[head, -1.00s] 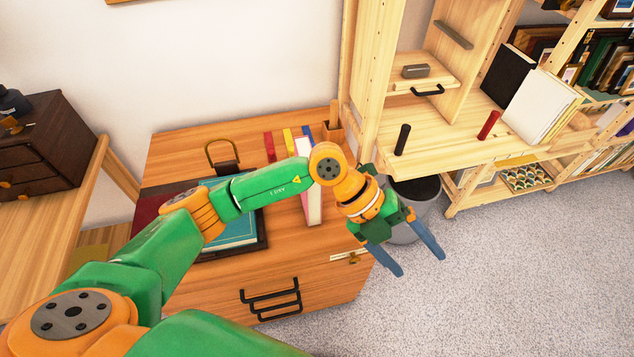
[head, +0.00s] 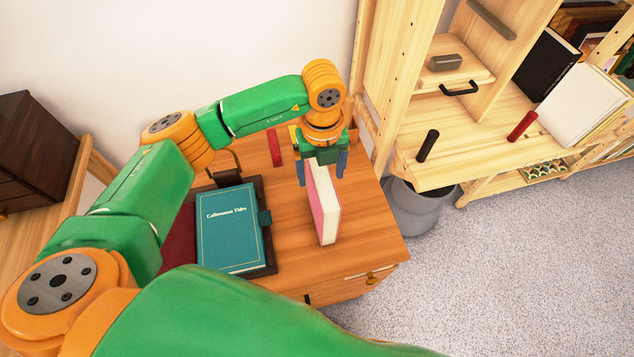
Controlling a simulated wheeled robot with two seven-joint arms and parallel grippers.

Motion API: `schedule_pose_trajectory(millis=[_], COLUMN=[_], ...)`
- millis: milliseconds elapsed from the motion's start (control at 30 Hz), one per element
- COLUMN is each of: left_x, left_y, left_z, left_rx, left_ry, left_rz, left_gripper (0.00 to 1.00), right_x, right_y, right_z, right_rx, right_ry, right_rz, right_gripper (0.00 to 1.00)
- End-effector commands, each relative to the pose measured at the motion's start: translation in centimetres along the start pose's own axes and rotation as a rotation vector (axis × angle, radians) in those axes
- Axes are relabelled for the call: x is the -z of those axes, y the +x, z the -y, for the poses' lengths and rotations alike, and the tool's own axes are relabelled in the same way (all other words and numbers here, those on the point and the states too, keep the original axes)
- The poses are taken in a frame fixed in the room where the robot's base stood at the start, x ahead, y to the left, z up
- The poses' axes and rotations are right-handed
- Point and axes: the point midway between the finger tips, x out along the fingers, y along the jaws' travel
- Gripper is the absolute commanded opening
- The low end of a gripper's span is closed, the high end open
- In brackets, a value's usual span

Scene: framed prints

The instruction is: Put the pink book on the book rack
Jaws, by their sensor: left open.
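The pink book (head: 320,208) stands upright on the wooden desk, its pink cover facing left and its white page edges showing. My left gripper (head: 322,174) is open, fingers pointing down, at the far upper end of the book. One finger appears on each side of it; I cannot tell if they touch it. A light wooden rack (head: 408,128) stands at the right, with a black book (head: 545,66) and white books (head: 585,105) upright on its shelf. I cannot tell for sure that this is the book rack. My right gripper is out of view.
A teal book (head: 228,230) lies on a dark tray left of the pink book. A red item (head: 276,150) is behind it. A grey bin (head: 420,212) stands below.

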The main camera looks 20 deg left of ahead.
Motion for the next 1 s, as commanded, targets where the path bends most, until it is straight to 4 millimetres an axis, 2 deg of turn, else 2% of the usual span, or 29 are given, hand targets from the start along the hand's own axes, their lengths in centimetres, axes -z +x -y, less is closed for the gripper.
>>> schedule_pose_trajectory(millis=[167, 267, 300, 400, 600, 667, 900, 933, 1000], left_x=[0.1, 0.2, 0.2, 0.1, 0.1, 0.1, 0.1, 0.1, 0.1], left_y=[2.2, 4.2, 5.2, 6.5, 6.8, 6.8, 6.8, 6.8, 6.8], left_z=[0.0, 0.0, 0.1, 0.1, 0.1, 0.1, 0.1, 0.1, 0.1], left_rx=[-0.004, -0.004, -0.003, -0.002, 0.000, 0.000, 0.000, 0.000, 0.000], left_ry=[-0.001, 0.000, 0.000, 0.001, 0.002, 0.002, 0.002, 0.002, 0.002], left_rz=[-0.005, -0.005, -0.005, -0.004, -0.002, -0.002, -0.002, -0.002, -0.002], left_gripper=[0.82, 0.82, 0.82, 0.82, 0.82, 0.69, 0.04, 0.00, 0.00], right_x=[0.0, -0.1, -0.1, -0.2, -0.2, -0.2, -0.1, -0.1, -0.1], right_y=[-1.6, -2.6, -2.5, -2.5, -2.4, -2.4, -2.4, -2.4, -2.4], right_z=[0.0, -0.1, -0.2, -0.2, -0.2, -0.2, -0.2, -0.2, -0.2], right_rx=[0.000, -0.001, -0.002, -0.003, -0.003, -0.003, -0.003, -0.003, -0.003], right_ry=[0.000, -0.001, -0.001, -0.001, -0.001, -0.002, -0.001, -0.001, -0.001], right_rz=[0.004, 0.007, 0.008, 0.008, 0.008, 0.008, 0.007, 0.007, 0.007], right_gripper=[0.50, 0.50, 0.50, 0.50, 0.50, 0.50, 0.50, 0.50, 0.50])
